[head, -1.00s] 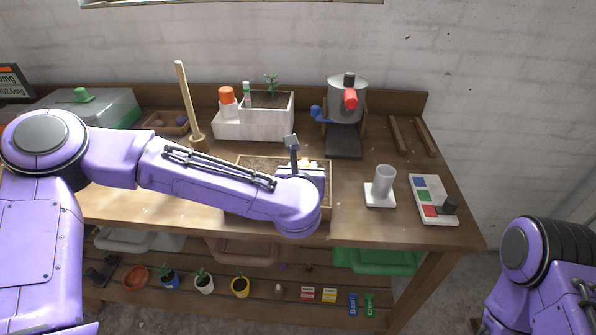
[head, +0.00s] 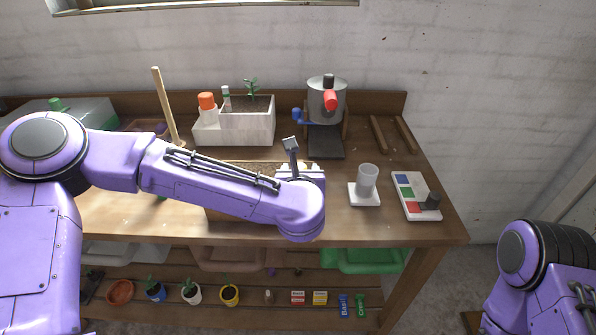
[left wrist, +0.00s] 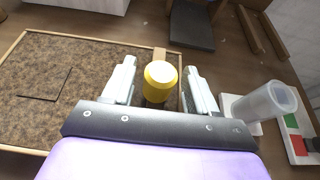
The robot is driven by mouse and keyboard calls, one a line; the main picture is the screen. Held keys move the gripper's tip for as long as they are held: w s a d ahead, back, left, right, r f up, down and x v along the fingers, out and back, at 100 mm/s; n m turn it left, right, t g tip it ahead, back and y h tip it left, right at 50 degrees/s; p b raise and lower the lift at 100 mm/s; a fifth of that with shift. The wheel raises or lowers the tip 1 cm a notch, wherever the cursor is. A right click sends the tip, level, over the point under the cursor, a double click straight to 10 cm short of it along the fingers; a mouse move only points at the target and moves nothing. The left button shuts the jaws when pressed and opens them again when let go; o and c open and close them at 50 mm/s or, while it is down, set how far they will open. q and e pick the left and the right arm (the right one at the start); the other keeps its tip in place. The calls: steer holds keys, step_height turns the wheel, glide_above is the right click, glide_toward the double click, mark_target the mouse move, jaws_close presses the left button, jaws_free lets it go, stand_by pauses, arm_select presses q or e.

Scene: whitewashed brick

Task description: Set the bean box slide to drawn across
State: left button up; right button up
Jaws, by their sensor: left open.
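A shallow wood-framed box with a speckled brown face (left wrist: 50,62), which I take for the bean box, lies on the bench, mostly hidden behind my left arm in the head view. In the left wrist view a yellow knob (left wrist: 160,76) stands by its right side, with a small wooden piece behind it. I cannot tell whether this knob belongs to the slide. My left gripper (left wrist: 159,68) is open, with a finger on each side of the knob and gaps showing. The left gripper also shows in the head view (head: 301,168). My right gripper is out of view.
Right of my left gripper stand a clear cup (head: 367,178) on a white base and a panel with coloured squares (head: 408,186). Behind are a grey drum with a red knob (head: 326,99) and a white planter (head: 247,125). Bare bench lies near the right edge.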

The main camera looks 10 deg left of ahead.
arm_select(q)
steer(key=b+v, duration=0.2)
steer(key=v, duration=0.8)
steer(key=shift+s+r, duration=0.15)
steer(key=shift+s, duration=0.05)
